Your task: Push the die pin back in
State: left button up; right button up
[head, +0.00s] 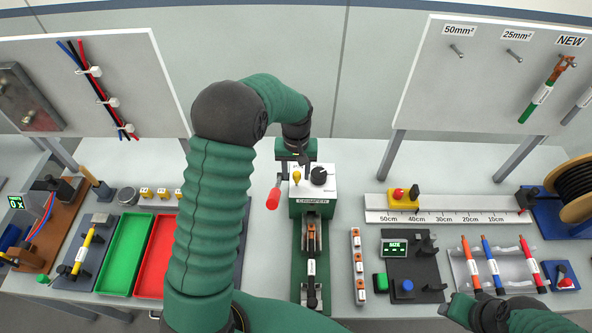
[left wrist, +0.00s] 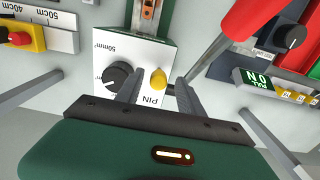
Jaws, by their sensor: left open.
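The crimper (head: 313,190) is a white-topped machine at the middle of the bench. Its yellow die pin (head: 297,175) stands on the top face, left of a black knob (head: 320,176). In the left wrist view the pin (left wrist: 158,80) sits above the word PIN, beside the knob (left wrist: 117,76). My left gripper (head: 295,166) is over the back of the crimper. Its open fingers (left wrist: 158,88) straddle the pin in the left wrist view, with a gap on each side. How far the pin sticks out is unclear. My right gripper (head: 462,306) is low at the right, its jaws unclear.
A red lever handle (head: 273,198) sticks out left of the crimper, close to my left fingers in the left wrist view (left wrist: 240,28). A copper-ended cable (head: 311,267) lies in the crimper. Green (head: 122,254) and red trays stand left. A ruler (head: 450,216) lies right.

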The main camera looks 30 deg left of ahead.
pick_arm(q)
jog(key=shift+w+d+f, duration=0.1)
jog(key=shift+w+d, duration=0.05)
jog(key=shift+w, duration=0.05)
jog(key=c, duration=1)
jog(key=shift+a, duration=0.2)
